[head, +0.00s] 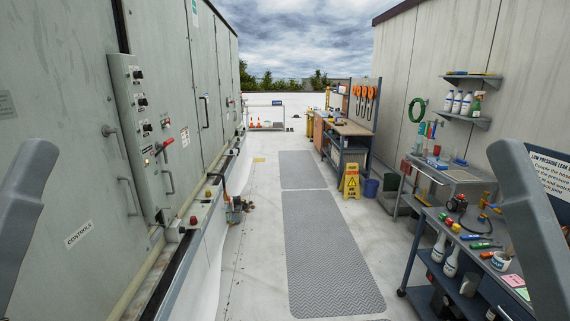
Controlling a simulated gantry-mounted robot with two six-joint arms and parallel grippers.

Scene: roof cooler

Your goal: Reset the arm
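A grey link of my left arm (22,215) stands at the left edge of the head view, in front of the grey cabinet wall. A grey link of my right arm (532,225) stands at the right edge, in front of the tool cart and a sign. Both links rise from the bottom of the picture and have rounded tops. Neither gripper shows, so I cannot see whether they are open or hold anything. Neither visible link appears to touch anything.
A control panel (146,140) with knobs and a red handle is on the left cabinet. The grey floor mat (325,250) runs clear down the middle. A yellow caution sign (351,181), a workbench (345,128) and a tool cart (427,263) stand right.

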